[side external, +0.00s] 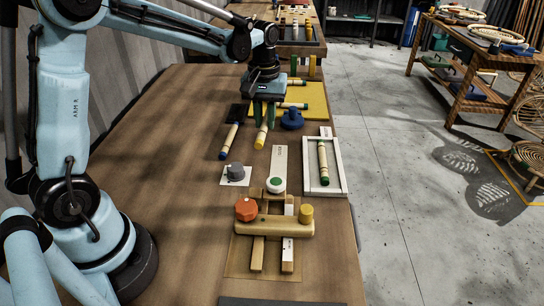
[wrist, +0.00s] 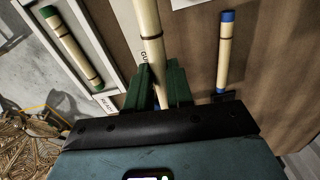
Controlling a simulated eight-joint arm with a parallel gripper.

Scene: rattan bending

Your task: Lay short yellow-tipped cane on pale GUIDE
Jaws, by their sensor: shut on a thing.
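My gripper (side external: 264,113) is shut on a short cane (side external: 263,132) with a yellow tip at its near end. In the wrist view the cane (wrist: 149,28) runs out between the green fingers (wrist: 160,88); its far end is cut off by the frame. The pale guide strip (side external: 280,160) lies ahead and slightly right of the cane's yellow tip, leading to a wooden fixture (side external: 273,228). In the wrist view the guide (wrist: 127,25) shows "GU" lettering and is partly covered by the cane. I cannot tell how high the cane is above the table.
A blue-tipped cane (side external: 228,141) lies left of my gripper. A white tray (side external: 308,178) right of the guide holds a green-tipped cane (side external: 323,163). A blue knob (side external: 291,119), grey knob (side external: 236,171) and orange knob (side external: 246,209) stand nearby. A yellow mat (side external: 318,98) lies behind. The table's left side is clear.

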